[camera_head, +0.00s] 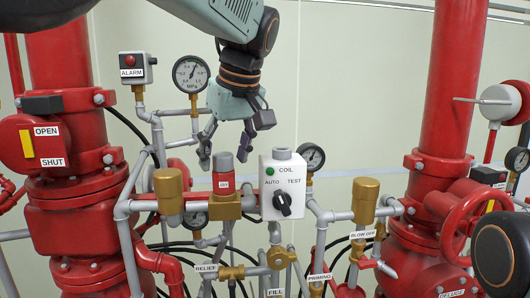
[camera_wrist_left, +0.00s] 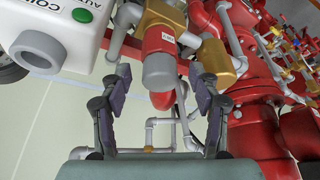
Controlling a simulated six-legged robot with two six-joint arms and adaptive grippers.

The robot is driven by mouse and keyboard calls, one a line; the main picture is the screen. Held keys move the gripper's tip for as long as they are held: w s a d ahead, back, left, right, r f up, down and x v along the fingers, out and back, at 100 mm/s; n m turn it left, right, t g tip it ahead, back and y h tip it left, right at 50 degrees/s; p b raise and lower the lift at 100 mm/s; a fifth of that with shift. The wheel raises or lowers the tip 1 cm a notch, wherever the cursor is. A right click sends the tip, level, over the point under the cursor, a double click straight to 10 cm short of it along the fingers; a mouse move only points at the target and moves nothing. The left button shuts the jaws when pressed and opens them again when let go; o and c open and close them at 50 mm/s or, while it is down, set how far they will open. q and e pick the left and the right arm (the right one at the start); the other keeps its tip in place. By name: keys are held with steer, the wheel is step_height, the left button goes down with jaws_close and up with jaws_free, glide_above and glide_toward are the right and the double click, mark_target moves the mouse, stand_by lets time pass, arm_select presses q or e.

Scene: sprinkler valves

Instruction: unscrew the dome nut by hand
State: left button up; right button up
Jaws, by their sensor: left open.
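My left gripper (camera_head: 224,153) is open and comes down from above around the nut. In the wrist view the fingers of my left gripper (camera_wrist_left: 161,80) stand on either side of the collar and nut, with visible gaps. My right gripper is not in view.
The white control box (camera_head: 282,186) with its knob stands close on the right. A brass cylinder (camera_head: 168,190) stands close on the left. A pressure gauge (camera_head: 190,73) and an alarm box (camera_head: 136,67) are behind left. Large red pipes (camera_head: 64,150) flank the grey piping.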

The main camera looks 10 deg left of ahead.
arm_select(q)
steer(key=shift+c, duration=0.5)
steer(key=shift+r, duration=1.4)
